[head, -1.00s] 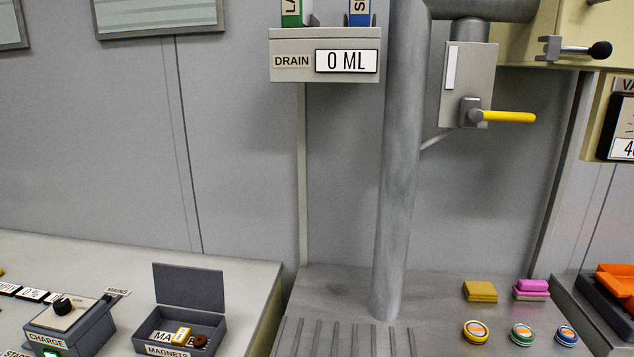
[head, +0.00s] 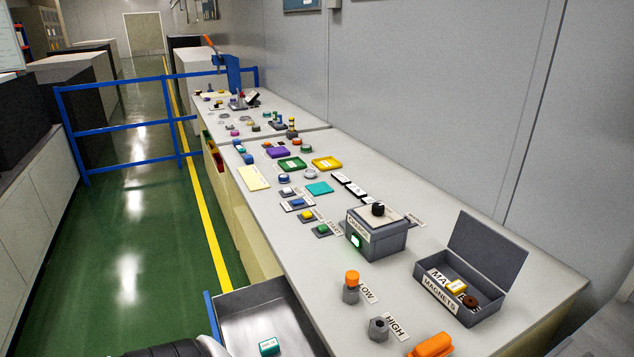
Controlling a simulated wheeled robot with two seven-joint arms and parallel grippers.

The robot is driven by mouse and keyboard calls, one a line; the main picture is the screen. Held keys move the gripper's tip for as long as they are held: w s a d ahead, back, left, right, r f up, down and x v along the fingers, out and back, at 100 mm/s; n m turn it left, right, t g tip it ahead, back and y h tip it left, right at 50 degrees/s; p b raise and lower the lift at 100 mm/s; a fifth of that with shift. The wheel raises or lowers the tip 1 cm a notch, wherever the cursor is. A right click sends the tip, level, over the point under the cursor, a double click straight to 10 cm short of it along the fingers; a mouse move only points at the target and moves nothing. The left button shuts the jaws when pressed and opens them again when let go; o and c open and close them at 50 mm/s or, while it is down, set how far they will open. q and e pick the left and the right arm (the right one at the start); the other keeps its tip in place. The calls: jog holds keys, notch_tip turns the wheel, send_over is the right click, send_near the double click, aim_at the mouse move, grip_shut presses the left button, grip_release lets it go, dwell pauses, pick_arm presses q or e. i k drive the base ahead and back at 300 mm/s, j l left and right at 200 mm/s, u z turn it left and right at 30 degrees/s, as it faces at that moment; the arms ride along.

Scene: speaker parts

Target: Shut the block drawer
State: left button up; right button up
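A grey metal drawer (head: 240,306) stands pulled out from the front of the bench, at the bottom of the head view. A small green block with a white label (head: 269,346) lies inside it. The drawer's near part is cut off by the lower picture edge, and I see no name on it. A dark and silver piece of my own arm shows at the bottom edge, just left of the drawer. Neither gripper's fingers are in view.
The bench top (head: 400,270) carries an open magnets box (head: 480,285), a charge box (head: 376,238) and an orange-topped post (head: 351,287). Coloured trays and buttons lie farther back. Green floor (head: 130,270) is clear at left; a blue railing (head: 125,128) crosses it.

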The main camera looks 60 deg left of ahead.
aim_at(248, 316)
jog(key=k+j+u, duration=0.15)
jog(key=j, duration=0.15)
jog(key=k+j+u, duration=0.15)
jog(key=j, duration=0.15)
jog(key=k+j+u, duration=0.15)
jog(key=j, duration=0.15)
jog(key=u, duration=1.3)
jog(key=k+l+z, duration=0.15)
jog(key=l, duration=0.25)
jog(key=i, duration=0.05)
